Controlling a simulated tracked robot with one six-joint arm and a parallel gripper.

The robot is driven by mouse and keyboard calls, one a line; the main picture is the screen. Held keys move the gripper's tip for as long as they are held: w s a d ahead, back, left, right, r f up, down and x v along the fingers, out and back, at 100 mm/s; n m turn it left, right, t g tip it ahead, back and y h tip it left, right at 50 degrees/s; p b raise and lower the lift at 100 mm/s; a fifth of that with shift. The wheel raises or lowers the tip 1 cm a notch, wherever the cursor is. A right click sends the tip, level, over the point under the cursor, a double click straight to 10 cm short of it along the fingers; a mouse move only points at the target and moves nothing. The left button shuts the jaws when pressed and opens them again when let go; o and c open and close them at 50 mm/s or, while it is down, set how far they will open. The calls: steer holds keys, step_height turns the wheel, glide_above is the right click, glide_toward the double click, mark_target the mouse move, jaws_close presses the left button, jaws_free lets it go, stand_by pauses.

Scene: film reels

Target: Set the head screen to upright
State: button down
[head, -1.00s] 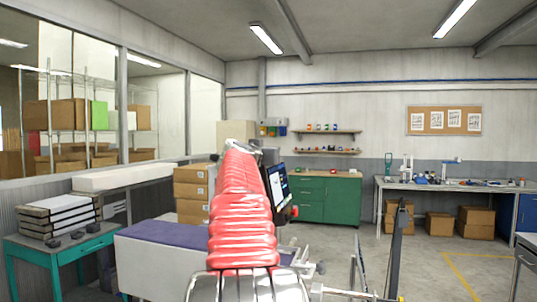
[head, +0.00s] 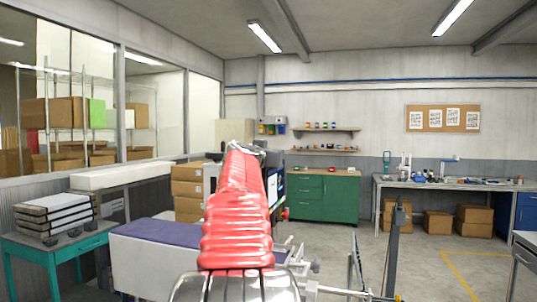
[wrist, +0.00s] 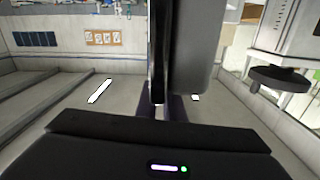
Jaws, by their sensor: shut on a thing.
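The head screen (head: 276,187) shows in the head view as a dark panel with a lit blue and white display, just right of my red-sleeved arm. Its side edges look close to vertical, and the arm hides its left part. In the wrist view the screen (wrist: 196,50) is a grey and black slab seen nearly edge-on, rising from between my fingers. My gripper (wrist: 161,108) is shut on the screen's edge. Its dark body with a small light fills the bottom of that view. In the head view the gripper is hidden behind the arm.
A bench with a purple top (head: 160,232) stands left of the arm, with metal rods and a dark upright post (head: 393,245) to the right. A teal table (head: 62,250) with stacked trays is at far left. A green cabinet (head: 325,198) stands behind. Floor at right is open.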

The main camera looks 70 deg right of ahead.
steer(key=c, duration=1.9)
jaws_free()
steer(key=shift+a, duration=0.1)
steer(key=s+a, duration=0.1)
steer(key=a, duration=1.2)
steer(key=shift+a, duration=0.25)
steer(key=shift+s+f, duration=0.1)
